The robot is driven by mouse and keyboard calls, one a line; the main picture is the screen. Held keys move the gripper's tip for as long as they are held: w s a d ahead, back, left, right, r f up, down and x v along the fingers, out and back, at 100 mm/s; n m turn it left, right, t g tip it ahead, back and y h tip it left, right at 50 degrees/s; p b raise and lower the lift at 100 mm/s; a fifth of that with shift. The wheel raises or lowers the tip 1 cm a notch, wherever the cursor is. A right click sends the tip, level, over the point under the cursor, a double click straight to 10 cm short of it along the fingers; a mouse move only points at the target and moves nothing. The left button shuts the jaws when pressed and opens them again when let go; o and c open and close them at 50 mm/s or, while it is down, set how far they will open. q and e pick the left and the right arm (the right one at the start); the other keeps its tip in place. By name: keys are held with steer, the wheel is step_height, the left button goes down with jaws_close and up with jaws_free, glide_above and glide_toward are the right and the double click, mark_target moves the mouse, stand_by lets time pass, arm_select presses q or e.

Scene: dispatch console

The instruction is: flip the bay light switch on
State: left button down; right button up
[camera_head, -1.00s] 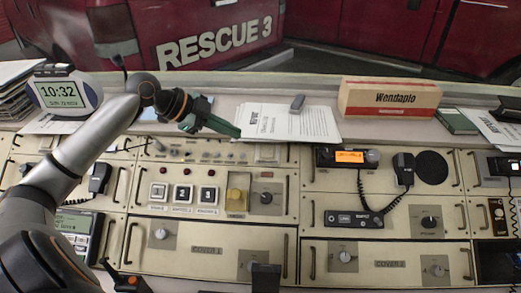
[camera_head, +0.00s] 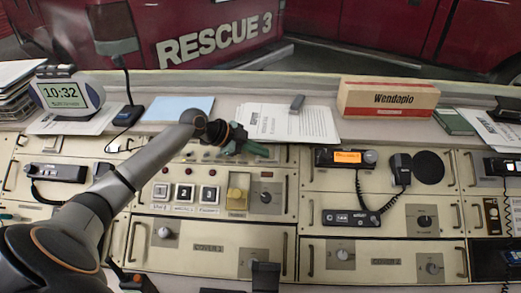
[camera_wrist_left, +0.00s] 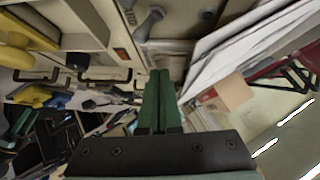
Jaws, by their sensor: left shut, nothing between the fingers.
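In the left wrist view the fingers (camera_wrist_left: 160,75) lie side by side and point at the panel face. A grey lever-like switch (camera_wrist_left: 149,22) stands out from the panel just ahead of the fingertips, apart from them in the picture. I cannot read a label that marks it as the bay light switch. In the head view the gripper hides part of that row.
Papers (camera_head: 290,124) and a Wendaplo box (camera_head: 388,98) lie on the ledge behind. A radio with a coiled-cord handset (camera_head: 401,168) is to the right.

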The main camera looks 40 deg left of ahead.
stand_by(0.3)
arm_select(q)
steer(key=shift+f+b, duration=0.65)
steer(key=shift+b, duration=0.25)
steer(key=shift+r+p, duration=0.35)
steer(key=shift+r, duration=0.1)
steer(key=shift+r+p, duration=0.6)
steer(key=shift+r, duration=0.1)
